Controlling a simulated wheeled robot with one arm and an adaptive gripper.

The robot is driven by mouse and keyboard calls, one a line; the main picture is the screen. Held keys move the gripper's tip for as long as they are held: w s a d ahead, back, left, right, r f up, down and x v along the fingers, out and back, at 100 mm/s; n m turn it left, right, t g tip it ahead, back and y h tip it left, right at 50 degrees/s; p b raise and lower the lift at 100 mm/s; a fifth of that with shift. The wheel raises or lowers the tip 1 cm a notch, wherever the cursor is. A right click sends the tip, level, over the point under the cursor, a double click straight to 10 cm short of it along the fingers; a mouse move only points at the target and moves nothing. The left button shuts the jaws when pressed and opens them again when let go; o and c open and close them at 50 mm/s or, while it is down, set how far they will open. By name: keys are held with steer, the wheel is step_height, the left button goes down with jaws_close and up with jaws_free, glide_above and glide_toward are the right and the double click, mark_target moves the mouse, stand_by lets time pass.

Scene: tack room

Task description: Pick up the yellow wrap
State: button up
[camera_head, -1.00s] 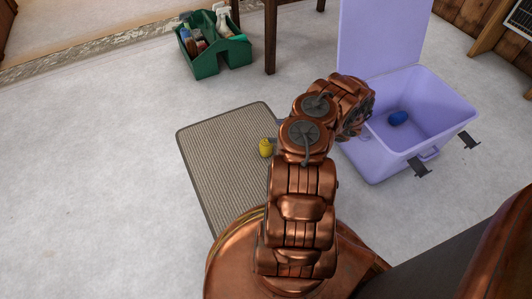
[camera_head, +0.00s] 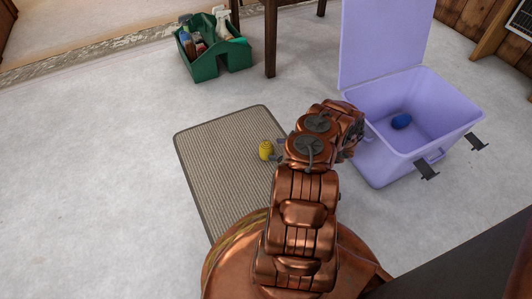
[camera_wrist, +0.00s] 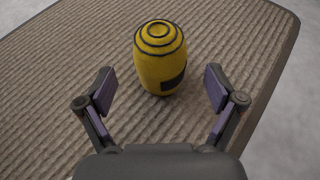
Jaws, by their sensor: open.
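The yellow wrap (camera_head: 266,150) is a small yellow roll with dark rings on its end, standing on the ribbed mat (camera_head: 213,160). In the wrist view the wrap (camera_wrist: 160,58) is just beyond and between the fingertips, with a dark patch on its side. My gripper (camera_wrist: 159,90) is open and empty, with a finger on each side and space between each finger and the wrap. In the head view my gripper (camera_head: 279,151) is right beside the wrap on its right, partly hidden by my arm.
A green caddy (camera_head: 205,67) with bottles stands at the back by a dark wooden leg (camera_head: 270,40). The floor at left is clear.

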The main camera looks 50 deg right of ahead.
mark_target(266, 149)
steer(key=b+x, duration=0.2)
steer(key=x, duration=0.2)
steer(key=shift+f, duration=0.1)
steer(key=shift+w+a+f, duration=0.1)
steer(key=shift+w+a, duration=0.1)
steer(key=shift+w, duration=0.25)
steer(key=shift+c, duration=0.2)
steer(key=c, duration=1.2)
steer(key=shift+c, duration=0.2)
